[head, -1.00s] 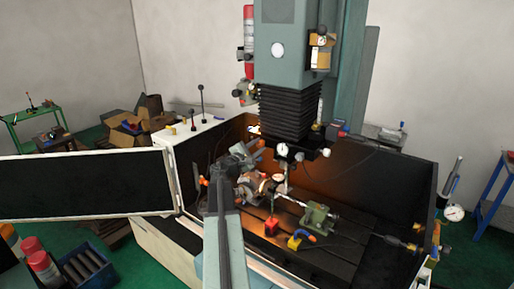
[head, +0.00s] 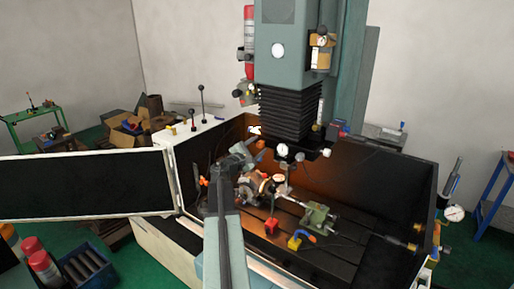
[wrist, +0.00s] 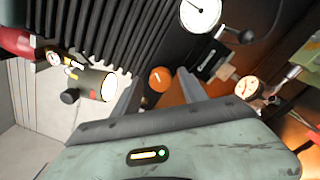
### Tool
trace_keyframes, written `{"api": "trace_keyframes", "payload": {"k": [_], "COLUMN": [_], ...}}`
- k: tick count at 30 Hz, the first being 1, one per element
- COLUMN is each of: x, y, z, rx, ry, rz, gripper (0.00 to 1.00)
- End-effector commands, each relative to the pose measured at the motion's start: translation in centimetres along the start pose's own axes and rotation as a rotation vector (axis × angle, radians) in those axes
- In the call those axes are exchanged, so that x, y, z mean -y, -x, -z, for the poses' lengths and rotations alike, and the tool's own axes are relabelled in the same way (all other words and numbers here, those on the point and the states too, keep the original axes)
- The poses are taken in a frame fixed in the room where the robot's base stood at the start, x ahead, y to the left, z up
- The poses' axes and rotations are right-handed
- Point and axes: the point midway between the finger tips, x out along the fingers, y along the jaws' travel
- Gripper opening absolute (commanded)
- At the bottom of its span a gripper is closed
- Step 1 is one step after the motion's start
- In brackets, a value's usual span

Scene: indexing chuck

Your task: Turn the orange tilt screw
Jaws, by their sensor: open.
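The orange tilt screw (wrist: 161,79) shows in the wrist view as a round orange head with a pale slot mark. It appears between the two fingers of my gripper (wrist: 160,90), which stand apart with a gap on each side of it. It looks a little beyond the fingertips; I cannot tell the exact distance. In the head view my gripper (head: 246,151) reaches into the machine enclosure, and a small orange spot (head: 260,144) just past it seems to be the screw. The fingers hold nothing.
A dial gauge (wrist: 200,14) hangs above right of the screw, and another (wrist: 248,87) is to the right. Black bellows (head: 286,108) hang over the work area. A green vise (head: 319,214) and a red block (head: 271,227) stand on the machine table.

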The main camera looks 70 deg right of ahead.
Motion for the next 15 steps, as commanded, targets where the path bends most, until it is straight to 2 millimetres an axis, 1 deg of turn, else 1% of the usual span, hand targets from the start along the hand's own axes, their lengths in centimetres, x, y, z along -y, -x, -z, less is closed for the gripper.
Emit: {"api": "trace_keyframes", "payload": {"k": [4,7,15], "x": [0.1,0.1,0.1], "y": [0.5,1.7,7.0], "z": [0.0,-0.1,-0.1], "rx": [0.000,0.000,-0.001], "ry": [-0.001,-0.001,0.000], "rz": [0.001,0.001,-0.001], "gripper": [0.50,0.50,0.50]}}
